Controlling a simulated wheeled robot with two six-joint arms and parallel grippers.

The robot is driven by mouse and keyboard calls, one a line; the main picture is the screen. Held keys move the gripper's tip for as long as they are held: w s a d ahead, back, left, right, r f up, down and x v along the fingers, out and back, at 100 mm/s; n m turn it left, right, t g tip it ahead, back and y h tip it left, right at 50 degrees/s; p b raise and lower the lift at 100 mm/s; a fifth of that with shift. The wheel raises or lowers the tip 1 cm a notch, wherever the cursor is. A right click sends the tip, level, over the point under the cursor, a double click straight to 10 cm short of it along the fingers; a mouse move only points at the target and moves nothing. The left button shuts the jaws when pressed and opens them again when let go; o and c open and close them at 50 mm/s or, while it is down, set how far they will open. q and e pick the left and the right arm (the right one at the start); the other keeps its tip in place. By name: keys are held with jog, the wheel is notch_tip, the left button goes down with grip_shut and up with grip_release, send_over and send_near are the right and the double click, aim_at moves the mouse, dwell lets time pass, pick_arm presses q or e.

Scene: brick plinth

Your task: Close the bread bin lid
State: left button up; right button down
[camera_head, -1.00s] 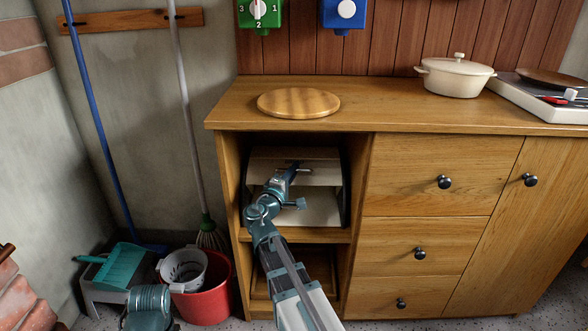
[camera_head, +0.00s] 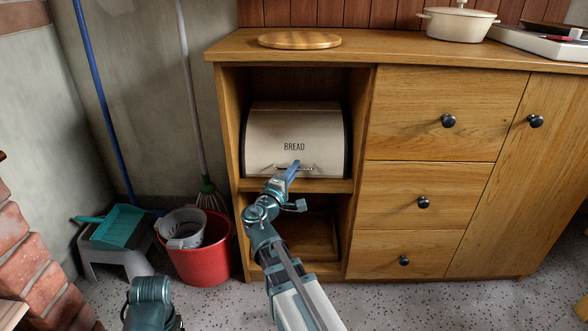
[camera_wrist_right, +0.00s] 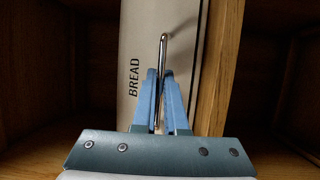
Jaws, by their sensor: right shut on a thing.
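The bread bin (camera_head: 346,140) stands in the upper open compartment of the wooden cabinet. Its cream lid (camera_head: 270,135), marked BREAD, is down and covers the front. My right gripper (camera_head: 294,168) is at the lid's lower edge, with its blue fingers shut on the metal bar handle (camera_head: 311,168). In the right wrist view, the fingers (camera_wrist_right: 160,78) close around the handle (camera_wrist_right: 163,46), beside the lid (camera_wrist_right: 140,50). The fingers hide part of the handle. My left gripper is not in view.
The compartment's side walls (camera_head: 359,110) stand close beside the bin, and a shelf (camera_head: 335,186) lies under it. Drawers (camera_head: 430,110) are to the right.

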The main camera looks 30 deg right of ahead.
jog(key=shift+f, duration=0.35)
jog(key=c, duration=1)
grip_release()
jog(key=shift+o, duration=0.2)
jog(key=shift+r, duration=0.1)
